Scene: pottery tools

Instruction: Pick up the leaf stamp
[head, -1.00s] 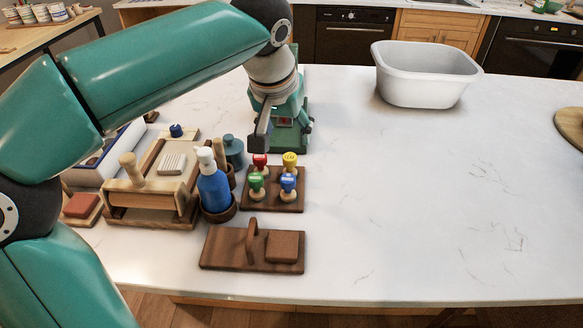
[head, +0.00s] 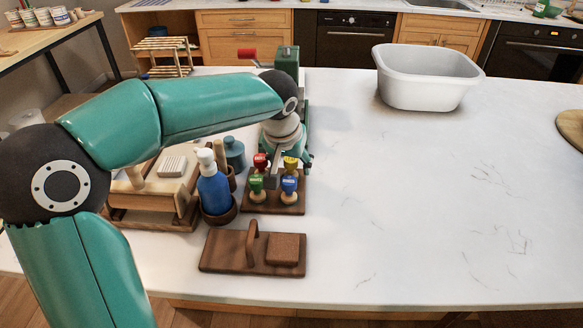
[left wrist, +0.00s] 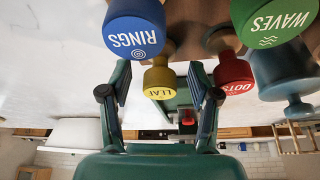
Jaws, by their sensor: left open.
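The leaf stamp (head: 291,163) is the yellow one at the back right of a wooden stand (head: 292,209). In the left wrist view the yellow stamp (left wrist: 161,82), with a partly readable "LEAF" label, shows between my left gripper's spread fingers. My left gripper (head: 276,166) is open, low over the back of the stand and close to the red and yellow stamps; I cannot tell if it touches either. The red DOTS stamp (head: 261,162), green WAVES stamp (head: 256,184) and blue RINGS stamp (head: 289,184) stand beside it. My right gripper is not in view.
A blue bottle (head: 213,190) and a teal jar (head: 235,152) stand left of the stamps. A wooden block with a handle (head: 225,250) lies in front. A green device with a red handle (head: 287,60) stands behind.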

